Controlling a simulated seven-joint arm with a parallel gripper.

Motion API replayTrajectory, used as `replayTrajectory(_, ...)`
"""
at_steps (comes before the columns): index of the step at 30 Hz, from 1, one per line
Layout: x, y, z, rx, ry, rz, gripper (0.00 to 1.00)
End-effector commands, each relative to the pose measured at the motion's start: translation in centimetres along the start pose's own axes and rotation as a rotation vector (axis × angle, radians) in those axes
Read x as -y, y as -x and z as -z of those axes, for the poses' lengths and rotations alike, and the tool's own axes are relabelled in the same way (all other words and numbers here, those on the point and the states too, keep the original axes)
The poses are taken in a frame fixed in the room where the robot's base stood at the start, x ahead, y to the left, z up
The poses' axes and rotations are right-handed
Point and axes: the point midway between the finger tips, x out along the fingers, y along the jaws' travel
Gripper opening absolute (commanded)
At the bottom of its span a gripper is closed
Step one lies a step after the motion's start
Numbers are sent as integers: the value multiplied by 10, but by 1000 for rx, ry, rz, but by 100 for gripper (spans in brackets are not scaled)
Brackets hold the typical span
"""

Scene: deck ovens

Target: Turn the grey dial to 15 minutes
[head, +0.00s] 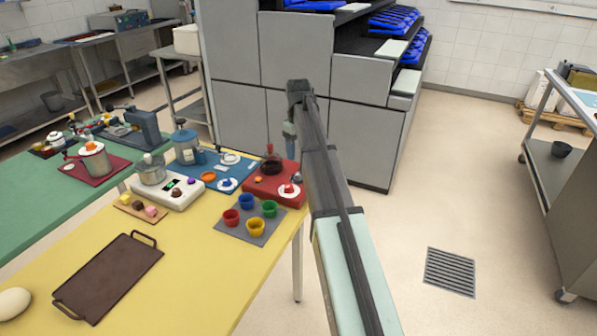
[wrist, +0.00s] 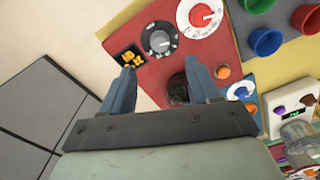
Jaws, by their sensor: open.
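In the head view the grey dial (head: 297,178) is small at the right of the red board (head: 262,190). My gripper (wrist: 163,76) is open, its two blue fingers apart and nothing held. In the wrist view the dial lies just beyond the fingertips, apart from them. In the head view my gripper (head: 290,148) hangs above and behind the board.
A white dial with a red knob (wrist: 200,14) sits beside the grey dial. A dark glass vessel (wrist: 178,88) stands close, showing between my fingers. Coloured cups (head: 247,202) stand in front of the board.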

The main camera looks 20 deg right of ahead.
Motion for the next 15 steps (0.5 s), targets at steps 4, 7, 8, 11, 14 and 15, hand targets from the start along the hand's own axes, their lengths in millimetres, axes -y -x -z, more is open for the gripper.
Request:
replayTrajectory(4,1,-28,-1,2,-1,1,61)
replayTrajectory(7,0,-45,-1,1,-1,0,61)
replayTrajectory(8,0,-50,-1,1,-1,1,61)
replayTrajectory(11,0,-64,-1,1,-1,0,61)
replayTrajectory(14,0,-76,0,1,-1,0,61)
replayTrajectory(15,0,-79,0,1,-1,0,61)
